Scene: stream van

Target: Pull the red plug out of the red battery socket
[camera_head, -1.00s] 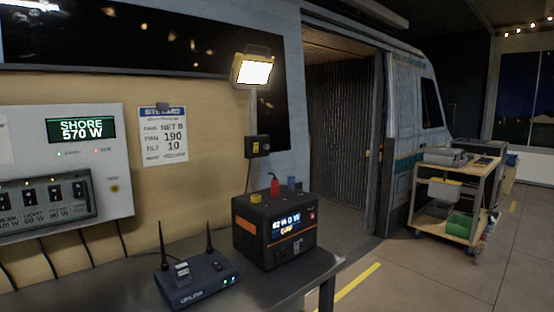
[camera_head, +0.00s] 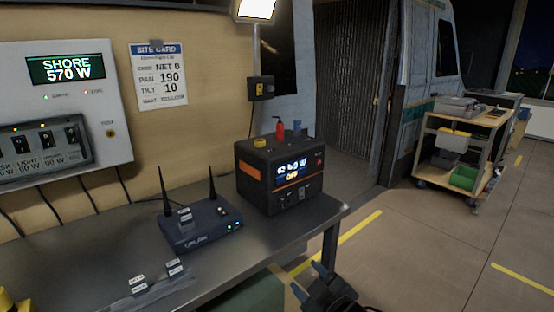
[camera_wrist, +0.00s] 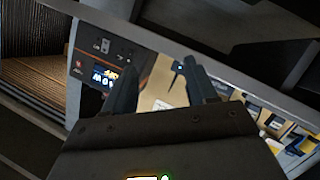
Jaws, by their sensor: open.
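The red plug (camera_head: 279,131) stands upright on top of the black and orange battery box (camera_head: 270,178), at the back of its top between a yellow cap (camera_head: 259,142) and a blue cap (camera_head: 297,128). The red socket under it is too small to make out. My gripper (camera_head: 318,274) is open and empty at the bottom of the head view, in front of and below the bench edge, well apart from the plug. In the wrist view my two fingers (camera_wrist: 165,82) are spread, with the battery's front panel (camera_wrist: 103,65) to their left. The plug cannot be made out there.
The battery stands near the right end of the grey bench (camera_head: 280,235). A router (camera_head: 200,225) with two upright antennas stands left of it. A wall box (camera_head: 261,88) and lamp post are behind the battery. A loaded cart (camera_head: 460,155) stands at right; the floor between is clear.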

